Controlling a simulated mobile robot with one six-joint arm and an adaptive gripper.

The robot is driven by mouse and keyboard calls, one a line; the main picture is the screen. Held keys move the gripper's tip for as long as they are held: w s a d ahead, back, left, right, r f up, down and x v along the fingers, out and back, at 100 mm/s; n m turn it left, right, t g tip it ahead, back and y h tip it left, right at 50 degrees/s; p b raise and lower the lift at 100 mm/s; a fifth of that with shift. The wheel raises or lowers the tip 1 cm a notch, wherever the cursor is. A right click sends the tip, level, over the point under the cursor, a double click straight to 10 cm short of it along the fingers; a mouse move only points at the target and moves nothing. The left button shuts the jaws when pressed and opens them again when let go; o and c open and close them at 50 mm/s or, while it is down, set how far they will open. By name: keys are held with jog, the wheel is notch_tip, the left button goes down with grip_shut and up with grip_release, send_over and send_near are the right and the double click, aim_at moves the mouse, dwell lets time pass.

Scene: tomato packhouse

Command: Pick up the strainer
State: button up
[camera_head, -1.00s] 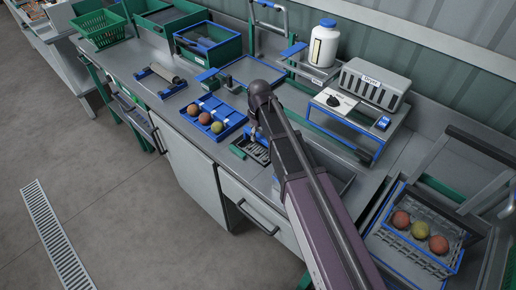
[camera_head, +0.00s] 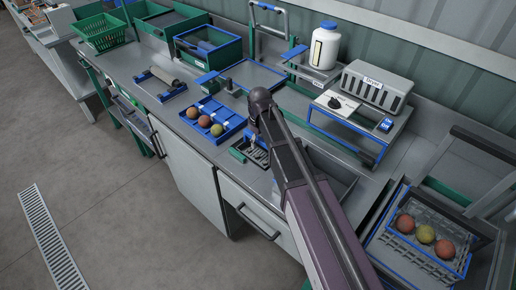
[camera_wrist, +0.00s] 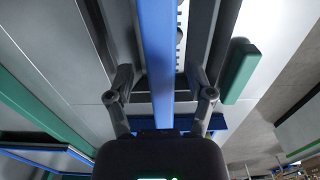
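A small dark slotted piece (camera_head: 258,153), which looks like the strainer, lies on the counter below my wrist. A green block (camera_head: 237,155) is beside it, and it shows right of my fingers in the wrist view (camera_wrist: 241,70). My gripper (camera_wrist: 162,60) points down with its fingers apart, one on each side of a long blue bar (camera_wrist: 156,50). Dark slotted edges show just right of the bar. I cannot tell whether the bar belongs to the strainer, and no firm contact is visible. In the head view my arm hides most of the gripper.
A blue tray (camera_head: 232,120) with three tomatoes is close on the left. A sink (camera_head: 335,178) lies to the right, under my arm. A grey device on a blue-framed stand (camera_head: 375,157) and a white jug (camera_head: 325,48) stand behind. A blue-rimmed crate (camera_head: 462,265) holds tomatoes at far right.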

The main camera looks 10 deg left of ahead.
grip_shut()
jog(key=shift+r, duration=0.15)
notch_tip(320, 180, up, 10)
jog(key=p, duration=1)
dwell(0.7)
jog(key=c, duration=0.8)
grip_release()
grip_shut()
